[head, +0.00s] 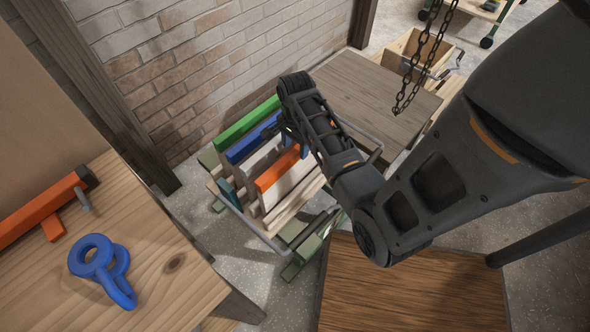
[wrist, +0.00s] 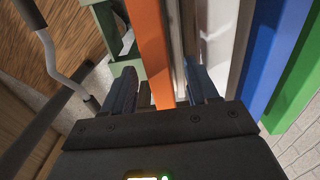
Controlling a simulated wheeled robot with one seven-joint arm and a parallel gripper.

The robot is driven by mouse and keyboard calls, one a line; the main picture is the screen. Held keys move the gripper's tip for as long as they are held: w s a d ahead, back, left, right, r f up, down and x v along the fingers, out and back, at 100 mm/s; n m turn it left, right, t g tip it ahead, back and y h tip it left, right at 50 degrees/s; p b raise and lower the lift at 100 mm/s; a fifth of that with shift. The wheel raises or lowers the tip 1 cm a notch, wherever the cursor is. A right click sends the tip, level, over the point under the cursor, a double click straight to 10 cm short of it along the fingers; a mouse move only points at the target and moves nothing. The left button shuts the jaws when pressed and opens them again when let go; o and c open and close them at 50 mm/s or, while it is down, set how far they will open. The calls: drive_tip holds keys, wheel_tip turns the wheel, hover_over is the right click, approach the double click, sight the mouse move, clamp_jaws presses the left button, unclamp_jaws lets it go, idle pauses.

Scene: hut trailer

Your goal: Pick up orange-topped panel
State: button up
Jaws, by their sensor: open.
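The orange-topped panel (head: 277,171) stands upright in a rack among other panels in the head view. In the wrist view its orange top edge (wrist: 152,45) runs down between the two fingers of my gripper (wrist: 162,82). The fingers are apart, one on each side of the orange edge, with a visible gap on the right. I cannot tell whether the left finger touches it. In the head view my gripper is partly hidden by my arm, just above the panels.
A white panel (wrist: 218,40), a blue-topped panel (head: 250,143) and a green-topped panel (head: 246,123) stand beside it. The metal rack rail (wrist: 62,65) passes left of the gripper. A wooden workbench (head: 165,235) is at left, a brick wall (head: 200,70) behind, and chains (head: 425,55) hang at right.

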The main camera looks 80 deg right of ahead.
hover_over(297, 170)
drive_tip(key=d, duration=0.2)
drive_tip(key=f, duration=0.5)
drive_tip(key=shift+w+a, duration=0.15)
drive_tip(key=shift+w, duration=0.1)
clamp_jaws()
idle(0.9)
